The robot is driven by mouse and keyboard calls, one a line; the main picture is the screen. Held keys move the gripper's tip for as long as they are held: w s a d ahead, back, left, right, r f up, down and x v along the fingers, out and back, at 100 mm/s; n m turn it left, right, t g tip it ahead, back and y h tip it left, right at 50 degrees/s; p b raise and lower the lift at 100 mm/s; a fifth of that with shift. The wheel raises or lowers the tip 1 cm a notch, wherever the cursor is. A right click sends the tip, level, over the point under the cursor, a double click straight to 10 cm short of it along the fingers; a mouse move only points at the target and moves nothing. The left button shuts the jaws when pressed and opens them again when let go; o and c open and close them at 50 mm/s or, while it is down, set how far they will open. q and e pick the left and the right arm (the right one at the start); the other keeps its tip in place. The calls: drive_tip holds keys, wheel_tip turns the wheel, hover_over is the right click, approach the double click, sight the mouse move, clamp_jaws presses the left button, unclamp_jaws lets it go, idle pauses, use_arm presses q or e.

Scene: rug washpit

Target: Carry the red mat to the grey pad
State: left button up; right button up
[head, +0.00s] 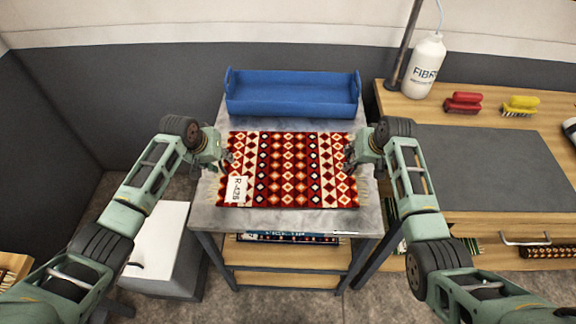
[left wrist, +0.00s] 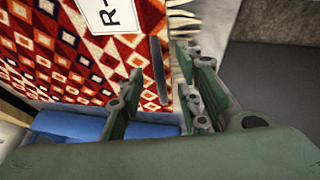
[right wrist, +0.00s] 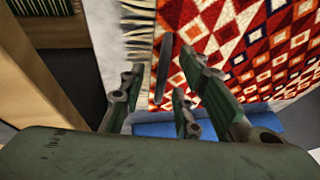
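The red mat (head: 290,170), with diamond patterns, pale fringes and a white tag, lies flat on a grey-topped table. The grey pad (head: 490,165) lies bare on the wooden bench to the right. My left gripper (head: 227,160) is at the mat's left edge and my right gripper (head: 349,158) at its right edge. In the left wrist view my left fingers (left wrist: 160,85) stand apart with a dark bar (left wrist: 158,70) between them near the fringe. In the right wrist view my right fingers (right wrist: 160,88) also stand apart around a similar bar (right wrist: 164,68). Neither looks closed on it.
A blue tray (head: 290,104) stands behind the mat on the same table (head: 300,221). The bench's back holds a white bottle (head: 424,66), a red brush (head: 463,103) and a yellow brush (head: 520,106). A white box (head: 158,245) is at lower left.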

use_arm(q)
drive_tip(key=shift+c, duration=0.6)
use_arm(e)
drive_tip(key=shift+c, duration=0.5)
use_arm(q)
clamp_jaws()
use_arm(e)
clamp_jaws()
use_arm(q)
drive_tip(key=shift+r, duration=0.1)
